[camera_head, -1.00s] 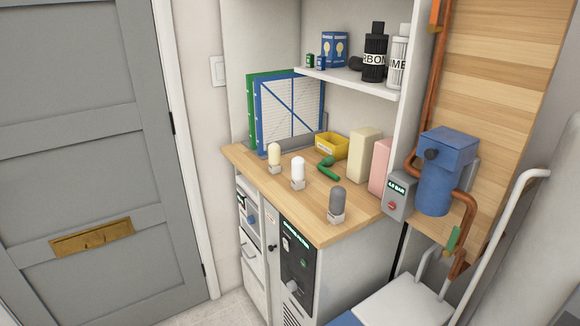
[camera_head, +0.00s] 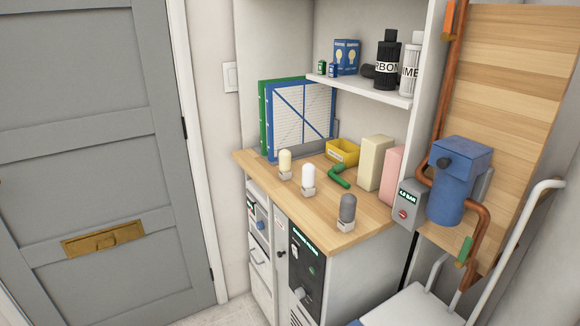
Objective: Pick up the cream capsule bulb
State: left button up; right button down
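The cream capsule bulb (camera_head: 285,160) stands upright in a small pale holder near the left front edge of the wooden counter (camera_head: 318,213). A white bulb (camera_head: 308,177) and a grey bulb (camera_head: 347,207) stand to its right in similar holders. Neither of my grippers is in the head view.
Green (camera_head: 339,177) and yellow (camera_head: 342,152) items lie behind the bulbs. Cream (camera_head: 374,162) and pink (camera_head: 393,175) blocks stand at the right. Framed filter panels (camera_head: 300,115) lean at the back. A shelf (camera_head: 365,88) overhangs the counter's rear. A grey door (camera_head: 85,180) is at left.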

aim_at(285, 155)
jog(key=z, duration=2.35)
jog(key=u, duration=2.45)
jog(key=i+j+z, duration=0.25)
jog(key=z, duration=0.25)
jog(key=i+j+z, duration=0.25)
jog(key=z, duration=0.2)
jog(key=j, duration=0.1)
